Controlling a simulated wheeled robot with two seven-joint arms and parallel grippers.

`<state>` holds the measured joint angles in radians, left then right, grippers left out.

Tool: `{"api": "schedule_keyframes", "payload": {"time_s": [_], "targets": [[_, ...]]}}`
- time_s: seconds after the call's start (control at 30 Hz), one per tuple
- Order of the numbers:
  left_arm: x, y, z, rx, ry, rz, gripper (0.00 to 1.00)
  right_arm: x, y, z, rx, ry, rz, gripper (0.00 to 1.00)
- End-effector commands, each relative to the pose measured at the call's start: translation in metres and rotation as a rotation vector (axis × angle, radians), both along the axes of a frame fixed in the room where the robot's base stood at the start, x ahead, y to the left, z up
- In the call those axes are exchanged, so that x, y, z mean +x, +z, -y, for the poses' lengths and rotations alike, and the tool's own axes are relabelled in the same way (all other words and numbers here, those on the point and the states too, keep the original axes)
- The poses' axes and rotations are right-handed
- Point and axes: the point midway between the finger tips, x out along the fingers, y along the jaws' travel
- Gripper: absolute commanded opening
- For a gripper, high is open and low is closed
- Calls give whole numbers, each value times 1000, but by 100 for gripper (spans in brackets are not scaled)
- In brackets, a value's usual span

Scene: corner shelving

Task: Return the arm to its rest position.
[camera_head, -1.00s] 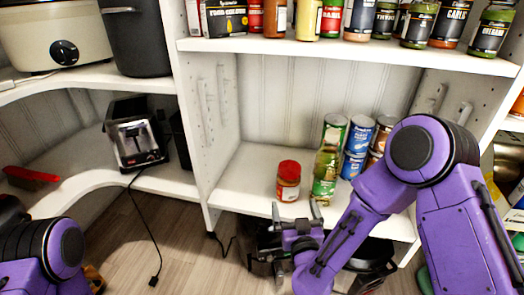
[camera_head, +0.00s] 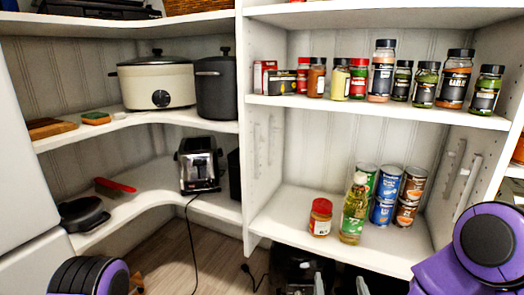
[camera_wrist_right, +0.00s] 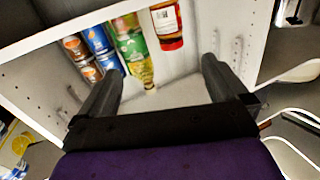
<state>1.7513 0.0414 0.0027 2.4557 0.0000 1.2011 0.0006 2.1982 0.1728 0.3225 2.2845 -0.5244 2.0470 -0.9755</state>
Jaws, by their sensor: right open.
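My right gripper (camera_head: 340,287) shows only as two fingertips at the bottom edge of the head view, low in front of the shelving. In the right wrist view my right gripper (camera_wrist_right: 163,68) is open, with nothing between its two dark fingers. Beyond the fingers in that view are the bottle (camera_wrist_right: 142,68) and the red-lidded jar (camera_wrist_right: 168,28), apart from them. My right arm (camera_head: 475,255) enters at the lower right of the head view. My left arm (camera_head: 88,275) shows at the lower left; its gripper is out of view.
The lower shelf (camera_head: 285,215) holds a jar (camera_head: 320,217), an oil bottle (camera_head: 354,210) and several cans (camera_head: 387,195). Spice jars (camera_head: 425,85) line the shelf above. A toaster (camera_head: 198,165), slow cooker (camera_head: 155,82) and black pot (camera_head: 215,85) stand left.

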Motion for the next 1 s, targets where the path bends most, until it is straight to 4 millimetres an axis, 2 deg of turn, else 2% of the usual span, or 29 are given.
{"api": "schedule_keyframes", "payload": {"time_s": [0.1,0.27,0.47,0.57,0.67,0.8,1.0], "targets": [[1,0,0,0,-1,2,100,0,-8,-8,64,30,-34,100],[0,0,0,0,0,1,100,-6,-30,-9,159,46,-127,100],[0,0,0,1,0,1,100,-39,-90,6,284,4,-354,100],[0,0,0,1,0,1,100,-67,-126,18,337,-48,-490,100],[0,0,0,1,0,1,100,-104,-163,34,383,-125,-638,100],[0,0,0,1,0,1,100,-169,-210,62,413,-264,-849,100],[0,0,0,1,0,1,100,-261,-246,101,347,-425,-1076,100]]}}
